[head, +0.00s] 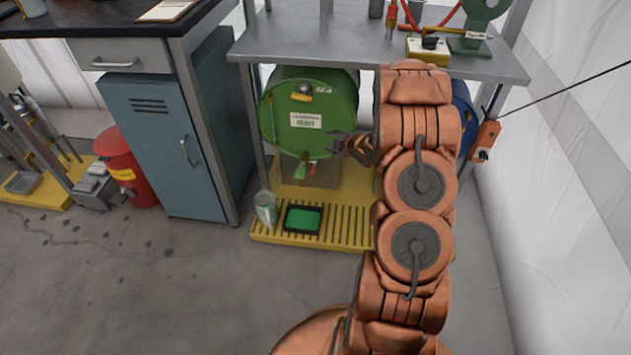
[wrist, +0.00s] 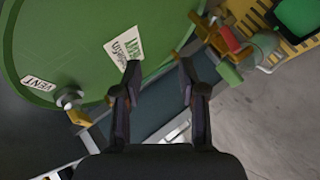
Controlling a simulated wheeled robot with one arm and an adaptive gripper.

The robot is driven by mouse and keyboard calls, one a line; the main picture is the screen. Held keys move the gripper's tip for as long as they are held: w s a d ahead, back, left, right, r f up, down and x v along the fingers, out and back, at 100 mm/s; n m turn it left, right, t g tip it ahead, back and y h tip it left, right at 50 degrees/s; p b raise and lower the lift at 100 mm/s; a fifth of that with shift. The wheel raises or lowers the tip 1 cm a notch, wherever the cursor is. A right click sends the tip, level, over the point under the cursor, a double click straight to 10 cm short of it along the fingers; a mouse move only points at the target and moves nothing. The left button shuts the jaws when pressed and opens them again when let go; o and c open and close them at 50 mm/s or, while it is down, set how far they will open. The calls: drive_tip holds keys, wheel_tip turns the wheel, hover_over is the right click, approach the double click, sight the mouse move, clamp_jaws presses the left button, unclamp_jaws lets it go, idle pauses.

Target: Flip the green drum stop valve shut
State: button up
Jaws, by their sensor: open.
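The green drum (head: 310,108) lies on its side under the metal bench, its labelled round face toward me. At the bottom of that face is the valve (head: 301,168), with green and red parts. In the wrist view the drum face (wrist: 75,40) fills the upper left. The valve (wrist: 262,45) is at upper right, beside a red-orange piece (wrist: 229,39) and a green tab (wrist: 230,73). I cannot tell the lever's exact position. My gripper (head: 335,143) is open and empty in front of the drum's lower right; in the wrist view its fingers (wrist: 159,69) are apart from the valve.
A glass jar (head: 265,208) and a tray with green inside (head: 304,233) stand on the yellow slatted platform (head: 345,236). A blue drum (head: 463,112) is partly hidden behind my arm. A vent fitting (wrist: 72,98) is at the drum's other side. The floor in front is clear.

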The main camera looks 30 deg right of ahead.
drive_tip(key=n+t+y+b, duration=0.2)
drive_tip(key=b, duration=0.2)
approach(314, 168)
drive_tip(key=w+d, duration=0.3)
drive_tip(key=w, duration=0.1)
wheel_tip(314, 168, down, 4)
drive_tip(key=s+a+n+t+y+b, duration=0.1)
drive_tip(key=s+a+t+y+b, duration=0.15)
drive_tip(key=t+b, duration=0.2)
drive_tip(key=shift+g, duration=0.45)
drive_tip(key=shift+b+x, duration=1.25)
drive_tip(key=shift+x, duration=2.3)
drive_tip(key=shift+f, duration=0.1)
clamp_jaws()
